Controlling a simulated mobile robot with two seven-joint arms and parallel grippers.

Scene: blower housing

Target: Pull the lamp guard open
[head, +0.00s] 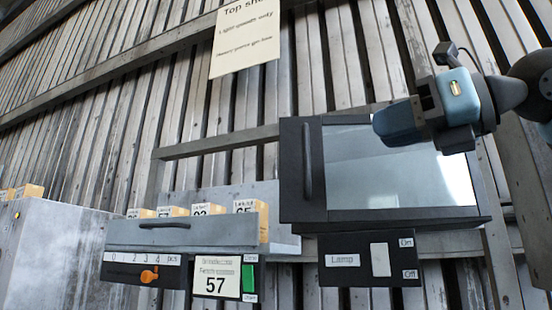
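The lamp guard (395,165) is a dark-framed panel with a pale, reflective pane, on the right side of the head view. It looks shut against its dark housing. A dark vertical handle (308,161) runs along its left edge. My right gripper (402,118) is in front of the guard's upper right part, to the right of the handle and apart from it. It hides part of the guard's top edge and pane. Its fingers overlap in this view, so I cannot tell whether it is open or shut. My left gripper is not in view.
A black panel labelled "Lamp" (344,260) with a white switch (380,259) is below the guard. Left of it is a grey drawer (180,231) with labelled yellow blocks and an orange knob (149,275) below. A paper sign (245,40) hangs above on the slatted wall.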

